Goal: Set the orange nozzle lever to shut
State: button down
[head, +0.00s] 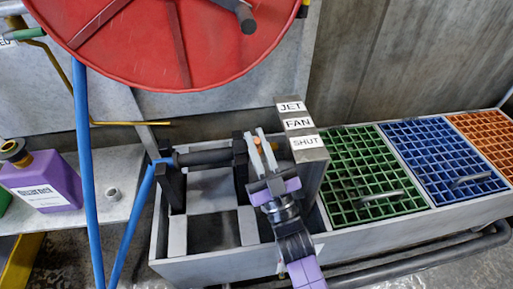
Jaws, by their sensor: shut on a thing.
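The orange nozzle lever (257,141) shows only as a small orange piece between the fingertips of my gripper (258,138). My gripper is shut on it, and the fingers hide most of it. The dark nozzle (205,157) lies level in black holders, with a blue hose at its left end. Right of my gripper, a grey post carries the label plates JET (291,106), FAN (298,123) and SHUT (304,142), from back to front. The lever is left of this post, roughly level in the picture with FAN and SHUT. I cannot tell which label it points to.
Green (370,180), blue (440,155) and orange (485,140) grates fill the trough's right side. A red hose reel (150,45) hangs above left. A blue hose (88,180) runs down at the left, near a purple bottle (45,183) on a shelf.

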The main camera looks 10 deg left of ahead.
dwell(0.3)
jog(key=c, duration=1.4)
grip_release()
jog(key=shift+c, duration=0.2)
jog(key=shift+s, duration=0.1)
jog(key=shift+r, duration=0.1)
jog(key=p, duration=0.3)
jog(key=shift+w+a+r+h, duration=0.2)
jog(key=shift+r+h, duration=0.1)
jog(key=shift+h, duration=0.1)
jog(key=g+p, duration=0.1)
jog(key=p, duration=0.2)
jog(key=w+m+g+h+p, duration=0.1)
jog(key=p, duration=0.2)
jog(key=shift+r+p, duration=0.2)
jog(key=shift+p, duration=0.2)
